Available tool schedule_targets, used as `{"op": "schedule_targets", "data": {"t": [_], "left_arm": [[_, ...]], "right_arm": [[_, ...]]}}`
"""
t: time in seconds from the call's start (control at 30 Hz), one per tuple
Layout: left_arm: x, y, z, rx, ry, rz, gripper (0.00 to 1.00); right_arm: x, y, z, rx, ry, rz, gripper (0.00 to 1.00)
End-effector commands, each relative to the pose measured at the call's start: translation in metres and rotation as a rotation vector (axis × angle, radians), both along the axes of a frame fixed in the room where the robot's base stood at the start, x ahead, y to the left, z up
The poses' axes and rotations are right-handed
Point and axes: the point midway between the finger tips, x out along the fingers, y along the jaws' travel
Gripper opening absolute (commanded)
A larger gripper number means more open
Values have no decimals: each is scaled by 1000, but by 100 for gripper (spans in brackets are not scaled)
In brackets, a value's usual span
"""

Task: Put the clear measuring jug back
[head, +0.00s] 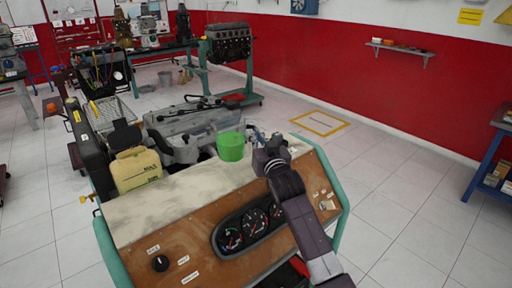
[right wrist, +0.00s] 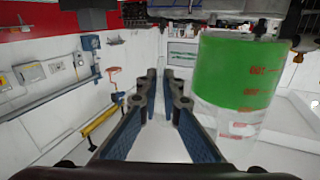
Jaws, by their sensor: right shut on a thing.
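The measuring jug (head: 231,146) has a broad green section and appears at the back edge of the engine trainer's top. In the right wrist view the jug (right wrist: 236,82) is close beside my fingers, upside down in the picture, with a clear section and red markings. My right gripper (head: 262,140) is just right of the jug. Its fingers (right wrist: 161,85) are close together and shut on the jug; the gripped part is not clearly visible. I cannot tell whether the jug's base touches anything. My left gripper is out of view.
The trainer's worn top (head: 150,212) and gauge panel (head: 247,227) lie below my arm. A yellowish container (head: 137,170) stands left of the jug. An engine on a green stand (head: 228,45) is farther back. The tiled floor at right is clear before a blue-framed shelf (head: 487,165).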

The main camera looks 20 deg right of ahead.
Motion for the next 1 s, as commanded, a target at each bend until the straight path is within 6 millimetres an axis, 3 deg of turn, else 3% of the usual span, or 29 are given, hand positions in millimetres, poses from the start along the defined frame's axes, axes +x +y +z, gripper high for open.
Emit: {"op": "schedule_targets", "data": {"t": [0.4, 0.8, 1.0], "left_arm": [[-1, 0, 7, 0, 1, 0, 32], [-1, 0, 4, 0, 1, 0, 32], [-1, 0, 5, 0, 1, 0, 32]], "right_arm": [[0, 0, -42, 2, -5, 1, 0], [0, 0, -48, 2, -6, 1, 0], [0, 0, -50, -1, 0, 0, 23]]}}
